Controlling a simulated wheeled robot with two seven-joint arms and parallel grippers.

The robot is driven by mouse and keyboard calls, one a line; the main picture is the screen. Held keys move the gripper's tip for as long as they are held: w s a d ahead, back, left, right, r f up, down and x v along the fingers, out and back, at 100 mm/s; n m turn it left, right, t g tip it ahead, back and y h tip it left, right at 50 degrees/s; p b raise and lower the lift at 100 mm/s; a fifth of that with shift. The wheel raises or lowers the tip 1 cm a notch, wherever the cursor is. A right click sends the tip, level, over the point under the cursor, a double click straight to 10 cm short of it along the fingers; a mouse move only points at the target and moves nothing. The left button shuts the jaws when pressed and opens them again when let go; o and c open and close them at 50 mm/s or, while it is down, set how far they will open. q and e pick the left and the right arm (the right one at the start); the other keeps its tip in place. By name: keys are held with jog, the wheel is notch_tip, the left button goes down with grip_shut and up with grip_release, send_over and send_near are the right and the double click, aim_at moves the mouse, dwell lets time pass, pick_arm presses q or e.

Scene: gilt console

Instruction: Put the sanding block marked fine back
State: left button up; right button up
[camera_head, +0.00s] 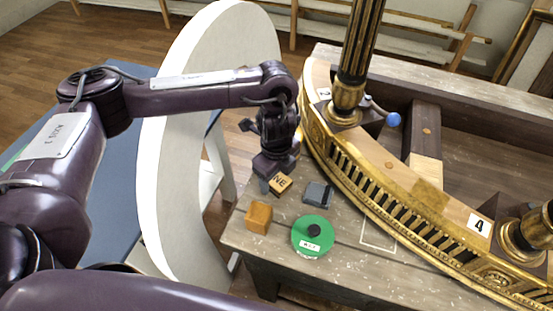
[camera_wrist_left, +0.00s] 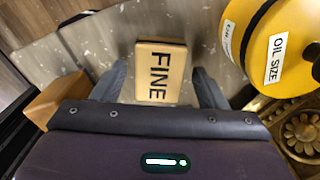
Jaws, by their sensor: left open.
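The sanding block marked FINE (camera_wrist_left: 161,72) is a small tan block with black lettering. In the left wrist view it lies between the two spread fingers of my left gripper (camera_wrist_left: 162,84), with gaps at both sides. In the head view the gripper (camera_head: 276,178) is low over the near left end of the bench, and the block (camera_head: 281,184) is partly hidden, only "NE" showing. A thin pale rectangular outline (camera_head: 378,236) is marked on the bare bench top to the right. My right gripper does not show.
A plain orange-brown block (camera_head: 258,217), a green round tin (camera_head: 313,236) and a grey item (camera_head: 318,194) stand close by. A yellow tin labelled OIL SIZE (camera_wrist_left: 270,45) is beside the gripper in the wrist view. The gilt curved console (camera_head: 400,190) borders the right.

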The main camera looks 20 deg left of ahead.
aim_at(276, 178)
pick_arm(q)
notch_tip(276, 178, up, 11)
jog(key=shift+p, duration=0.3)
dwell(0.5)
